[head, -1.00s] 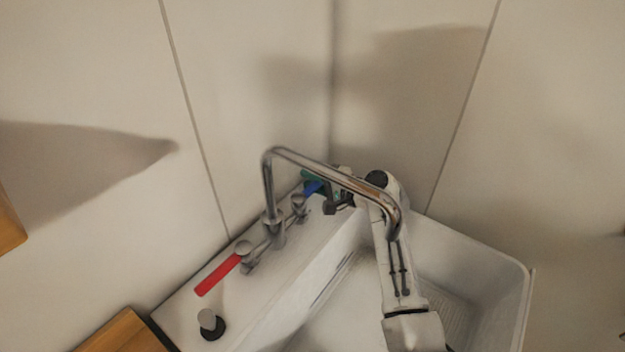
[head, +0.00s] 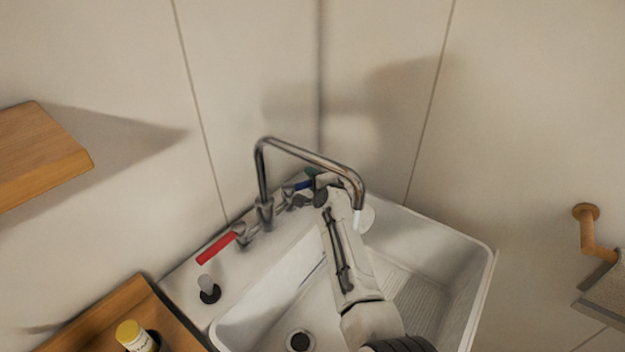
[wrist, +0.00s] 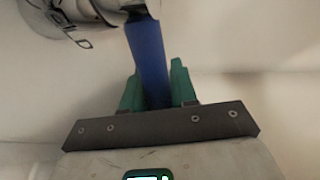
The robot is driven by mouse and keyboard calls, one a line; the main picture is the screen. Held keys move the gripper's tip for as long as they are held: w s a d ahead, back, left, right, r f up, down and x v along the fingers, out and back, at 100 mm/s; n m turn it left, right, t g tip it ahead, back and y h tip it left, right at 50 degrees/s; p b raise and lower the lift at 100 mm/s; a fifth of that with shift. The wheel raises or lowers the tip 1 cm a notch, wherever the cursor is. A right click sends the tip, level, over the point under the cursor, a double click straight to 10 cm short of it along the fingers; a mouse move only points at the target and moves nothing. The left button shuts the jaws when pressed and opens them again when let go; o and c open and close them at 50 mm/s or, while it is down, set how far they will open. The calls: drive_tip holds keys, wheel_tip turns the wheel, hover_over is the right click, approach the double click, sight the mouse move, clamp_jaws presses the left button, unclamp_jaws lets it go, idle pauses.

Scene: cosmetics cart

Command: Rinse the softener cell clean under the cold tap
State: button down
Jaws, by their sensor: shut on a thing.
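The chrome tap (head: 310,156) stands at the back of the white sink (head: 478,290), its spout over the basin. A short pale streak (head: 358,220) hangs below the spout end and looks like water. The blue cold lever (head: 299,186) is at the tap's right side, partly hidden by my arm. My gripper (head: 312,174) is at this lever. In the wrist view, the blue lever (wrist: 148,55) lies between the green fingers of my gripper (wrist: 157,82), which is shut on it. I cannot make out the softener cell in either view.
A red lever (head: 217,249) is on the tap's left. A small plug-like knob (head: 207,287) sits on the sink ledge. A wooden surface with a yellow-capped bottle (head: 136,337) is at lower left. A wooden shelf (head: 40,155) juts in at left; a wooden peg (head: 590,230) is at right.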

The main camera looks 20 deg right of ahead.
drive_tip(key=shift+s+d+m+h+p, duration=0.15)
drive_tip(key=shift+s+m+h+p, duration=0.15)
drive_tip(key=shift+m+h+p, duration=0.3)
drive_tip(key=c, duration=1)
unclamp_jaws()
drive_tip(key=shift+s, duration=0.1)
drive_tip(key=shift+s+r+p, duration=0.2)
drive_tip(key=shift+s+p, duration=0.25)
drive_tip(key=shift+s, duration=0.15)
drive_tip(key=p+v, duration=0.1)
drive_tip(key=v, duration=0.8)
drive_tip(key=shift+s, duration=0.2)
drive_tip(key=shift+f, duration=0.1)
